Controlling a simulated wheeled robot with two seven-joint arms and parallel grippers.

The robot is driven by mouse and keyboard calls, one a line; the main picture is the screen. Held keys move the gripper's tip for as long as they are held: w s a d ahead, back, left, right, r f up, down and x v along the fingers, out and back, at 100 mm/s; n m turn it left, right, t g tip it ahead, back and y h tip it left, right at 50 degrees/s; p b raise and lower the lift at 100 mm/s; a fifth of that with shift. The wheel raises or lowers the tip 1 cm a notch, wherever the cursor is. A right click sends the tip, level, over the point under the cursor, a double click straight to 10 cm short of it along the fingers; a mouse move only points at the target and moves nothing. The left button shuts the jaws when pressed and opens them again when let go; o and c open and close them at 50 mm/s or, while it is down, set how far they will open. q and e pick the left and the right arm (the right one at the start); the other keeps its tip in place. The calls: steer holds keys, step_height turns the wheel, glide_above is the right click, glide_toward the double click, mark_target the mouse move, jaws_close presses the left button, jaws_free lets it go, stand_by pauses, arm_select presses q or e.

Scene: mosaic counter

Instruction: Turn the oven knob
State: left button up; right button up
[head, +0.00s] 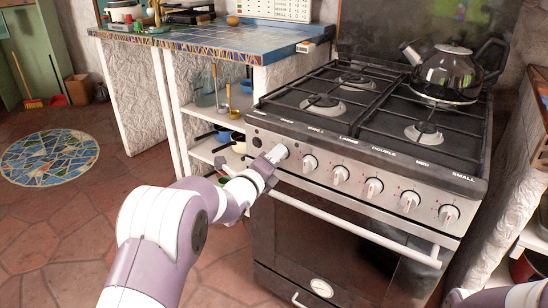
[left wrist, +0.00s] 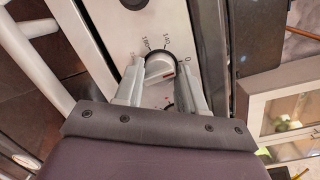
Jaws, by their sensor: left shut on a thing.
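The oven (head: 330,240) has a steel control panel with a row of white knobs along its front. My left gripper (head: 275,156) reaches the leftmost knob, which it mostly hides in the head view. In the left wrist view, the pale round knob (left wrist: 160,64) with printed numbers around it sits between the two fingers of my left gripper (left wrist: 160,80). The fingers are shut on it, one on each side. Part of my right arm shows at the lower right of the head view, but its gripper is out of view.
Several other knobs, one of them a middle knob (head: 372,187), continue to the right. The white oven door handle (head: 350,228) runs below the panel. A kettle (head: 447,73) stands on the hob. A tiled counter (head: 235,40) is at left, with open floor before it.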

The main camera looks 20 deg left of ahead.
arm_select(q)
steer(key=shift+a+f+n+g+h+p, duration=0.1)
steer(key=shift+n+g+h+p, duration=0.35)
steer(key=shift+n+p, duration=3.05)
steer(key=shift+r+n+g+h+p, duration=0.15)
steer(key=shift+n+h+p, duration=0.45)
steer(key=shift+n+p, duration=2.9)
steer(key=shift+a+f+n+g+h+p, duration=0.15)
steer(key=shift+n+g+h+p, duration=0.35)
steer(key=shift+n+p, duration=2.95)
steer(key=n+b, duration=0.3)
steer(key=n, duration=0.1)
steer(key=shift+d, duration=0.1)
steer(key=o, duration=1)
steer(key=shift+o, duration=0.2)
